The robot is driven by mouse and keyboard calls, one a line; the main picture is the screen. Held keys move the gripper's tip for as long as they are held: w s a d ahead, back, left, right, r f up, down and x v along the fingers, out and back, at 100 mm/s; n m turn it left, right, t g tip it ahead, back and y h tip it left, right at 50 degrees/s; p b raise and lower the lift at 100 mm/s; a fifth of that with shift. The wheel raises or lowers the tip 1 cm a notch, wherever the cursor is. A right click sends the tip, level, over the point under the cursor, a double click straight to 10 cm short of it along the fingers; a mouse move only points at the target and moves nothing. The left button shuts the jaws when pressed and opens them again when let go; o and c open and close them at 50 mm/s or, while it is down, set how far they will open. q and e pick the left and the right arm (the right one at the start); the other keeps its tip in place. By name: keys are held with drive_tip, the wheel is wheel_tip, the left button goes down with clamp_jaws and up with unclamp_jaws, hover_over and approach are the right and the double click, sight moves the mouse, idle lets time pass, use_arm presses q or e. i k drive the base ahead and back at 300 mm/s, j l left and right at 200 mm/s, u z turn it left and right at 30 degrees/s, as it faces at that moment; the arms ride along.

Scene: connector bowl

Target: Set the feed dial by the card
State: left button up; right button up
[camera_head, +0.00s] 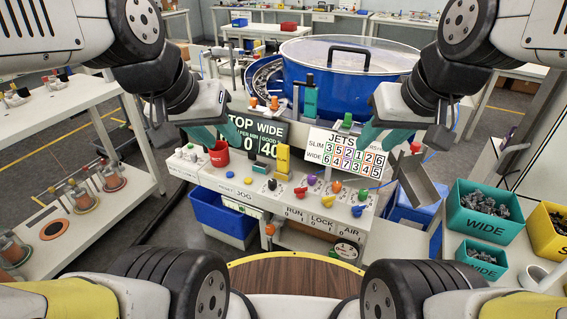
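A white card (345,150) headed JETS stands on the console, with a SLIM row and a WIDE row of coloured digits. A dark display (258,135) beside it shows parts of the words STOP and WIDE and some numbers. The console (255,200) carries several coloured knobs; their small labels are too small to read, so I cannot tell which is the feed dial. My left gripper (218,133) hangs over the console's left end, left of the display. Neither finger gap is clear.
A blue bowl (345,95) with a clear lid stands behind the console. Teal bins (485,225) of parts stand at right, near a metal chute (420,185). A white shelf (75,225) is at left.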

sight(272, 183)
drive_tip(key=j+z, duration=0.25)
drive_tip(key=z, duration=0.2)
drive_tip(key=j+z, duration=0.25)
drive_tip(key=z, duration=0.15)
drive_tip(key=j+z, duration=0.15)
drive_tip(key=j, duration=0.35)
drive_tip(key=k+j+z, duration=0.1)
drive_tip(key=j, duration=0.35)
drive_tip(key=k+j+z, duration=0.15)
drive_tip(key=j, duration=0.35)
drive_tip(key=j+z, duration=0.15)
drive_tip(key=j, duration=0.3)
drive_tip(key=k+j, duration=0.1)
drive_tip(key=j, duration=0.2)
drive_tip(key=k+j, duration=0.1)
drive_tip(key=j, duration=0.2)
